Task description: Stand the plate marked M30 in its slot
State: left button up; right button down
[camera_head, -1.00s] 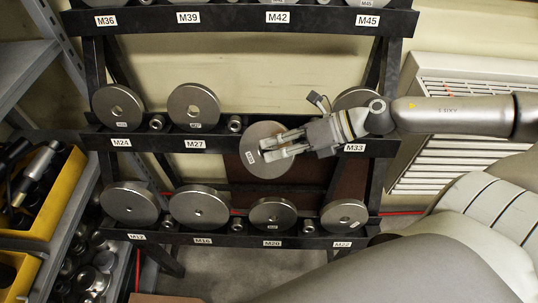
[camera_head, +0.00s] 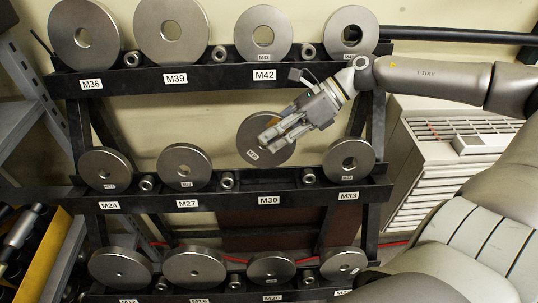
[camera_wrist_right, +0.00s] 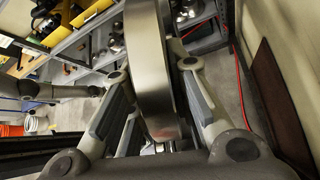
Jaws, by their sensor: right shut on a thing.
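The grey round plate (camera_head: 252,128) is held upright by my right gripper (camera_head: 268,143), facing the head camera. In the head view it appears above the slot labelled M30 (camera_head: 269,200) on the middle rail, between the M27 and M33 plates. That slot shows empty, and a gap shows between the plate and the rail. The marking on the held plate is too small to read. In the right wrist view the plate (camera_wrist_right: 147,60) shows edge-on between the fingers of my right gripper (camera_wrist_right: 155,95). My left gripper is not in view.
The M27 plate (camera_head: 184,160) and the M33 plate (camera_head: 349,158) stand on either side of the slot, with small rollers (camera_head: 226,180) between positions. Larger plates stand on the upper rail (camera_head: 200,80). More plates stand on the lower rail. A vented white cabinet (camera_head: 450,150) is at right.

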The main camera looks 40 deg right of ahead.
aim_at(281, 116)
jog(key=shift+w+d+r+n, duration=0.1)
jog(key=shift+w+r+n, duration=0.1)
jog(key=shift+r, duration=0.3)
jog(key=shift+w+d+r+n, duration=0.1)
jog(key=shift+w+r, duration=0.05)
jog(key=shift+r, duration=0.3)
jog(key=shift+w+d+r, duration=0.1)
jog(key=shift+w+r, duration=0.05)
jog(key=shift+r, duration=0.35)
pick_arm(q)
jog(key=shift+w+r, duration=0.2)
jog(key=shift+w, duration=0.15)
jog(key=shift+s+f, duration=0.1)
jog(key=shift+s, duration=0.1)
